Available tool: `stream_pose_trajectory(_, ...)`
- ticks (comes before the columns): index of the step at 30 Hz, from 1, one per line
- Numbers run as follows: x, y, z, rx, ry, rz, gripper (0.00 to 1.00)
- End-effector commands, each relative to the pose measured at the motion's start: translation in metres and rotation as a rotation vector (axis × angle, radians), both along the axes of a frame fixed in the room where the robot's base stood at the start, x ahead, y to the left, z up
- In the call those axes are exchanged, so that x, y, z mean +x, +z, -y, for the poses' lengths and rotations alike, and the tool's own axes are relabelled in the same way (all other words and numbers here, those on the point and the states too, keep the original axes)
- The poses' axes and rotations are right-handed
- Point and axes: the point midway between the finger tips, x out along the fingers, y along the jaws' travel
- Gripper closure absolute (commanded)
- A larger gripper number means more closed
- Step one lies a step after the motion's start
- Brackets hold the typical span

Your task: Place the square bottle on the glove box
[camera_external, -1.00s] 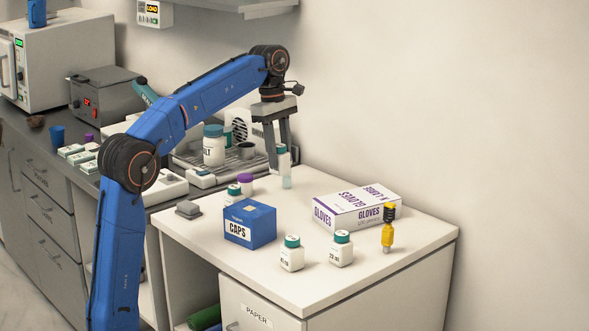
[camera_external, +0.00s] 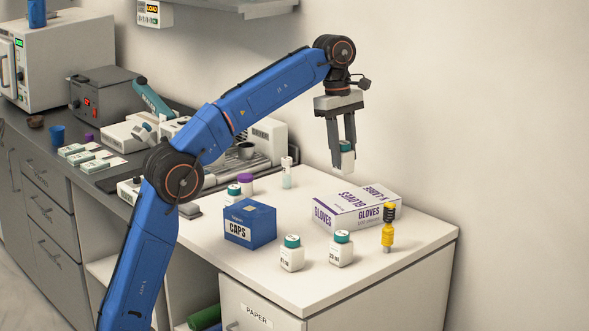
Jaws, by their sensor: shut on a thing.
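My gripper (camera_external: 342,162) is shut on a small white square bottle (camera_external: 347,162) with a teal cap. The fingers point down and cover part of the bottle, which hangs upright. In the picture it is just above the back edge of the glove box (camera_external: 336,219), with a gap between them. I cannot tell whether it is directly over the box. The glove box is white with purple lettering and lies flat on the white desk. Its top is bare.
Two white bottles with teal caps, one left (camera_external: 291,255) and one right (camera_external: 340,250), stand in front of the glove box.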

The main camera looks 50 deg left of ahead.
Motion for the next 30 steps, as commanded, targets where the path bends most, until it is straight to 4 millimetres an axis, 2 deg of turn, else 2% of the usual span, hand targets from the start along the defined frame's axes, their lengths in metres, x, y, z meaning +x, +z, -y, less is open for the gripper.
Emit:
stream_pose_trajectory(6,-0.001,-0.033,-0.001,0.001,0.0,-0.002,0.88)
stream_pose_trajectory(14,-0.001,-0.054,-0.001,0.001,0.0,-0.001,0.88)
stream_pose_trajectory(21,-0.001,-0.082,-0.001,0.001,0.001,-0.002,0.88)
stream_pose_trajectory(30,0.0,-0.087,-0.001,0.0,0.0,0.0,0.88)
